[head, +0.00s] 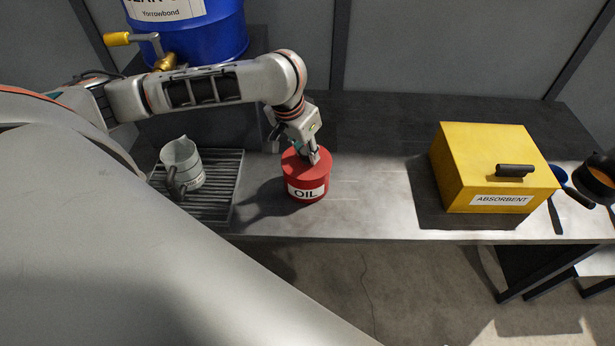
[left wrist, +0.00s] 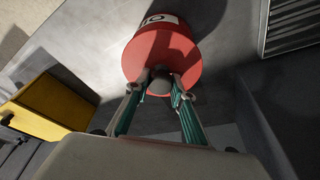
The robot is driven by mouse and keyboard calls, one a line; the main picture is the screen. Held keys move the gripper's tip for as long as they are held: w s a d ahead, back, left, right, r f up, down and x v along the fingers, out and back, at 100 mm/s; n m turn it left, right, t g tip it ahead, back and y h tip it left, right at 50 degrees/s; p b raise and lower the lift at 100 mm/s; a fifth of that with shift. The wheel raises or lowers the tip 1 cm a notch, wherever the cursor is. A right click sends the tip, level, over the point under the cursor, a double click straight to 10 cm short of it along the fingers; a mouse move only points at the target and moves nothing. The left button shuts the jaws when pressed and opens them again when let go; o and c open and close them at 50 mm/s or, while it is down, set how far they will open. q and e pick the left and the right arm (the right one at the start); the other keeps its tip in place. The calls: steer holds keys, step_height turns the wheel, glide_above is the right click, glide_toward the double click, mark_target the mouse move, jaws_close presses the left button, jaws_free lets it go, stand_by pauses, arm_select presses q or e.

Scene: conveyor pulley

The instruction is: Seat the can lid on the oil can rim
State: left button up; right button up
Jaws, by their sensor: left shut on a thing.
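The red oil can (head: 306,191) stands upright on the bench, with a white OIL label on its front. The red can lid (head: 294,163) is at the top of the can, and I cannot tell whether it sits fully level on the rim. My left gripper (head: 312,158) comes down from above and is shut on the lid's knob. The can's rim is hidden under the lid. My right gripper is not in view.
A grey measuring jug (head: 183,162) stands on a slatted drip tray (head: 222,190) left of the can, below a blue drum (head: 205,35) with a yellow-handled tap. A yellow ABSORBENT box (head: 480,160) stands at the right. The bench (head: 375,190) between can and box is clear.

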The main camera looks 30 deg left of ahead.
arm_select(q)
steer(key=shift+f, duration=0.4)
steer(key=o, duration=1.2)
steer(key=shift+r, duration=0.1)
steer(key=v, duration=1.2)
steer(key=shift+s, duration=0.1)
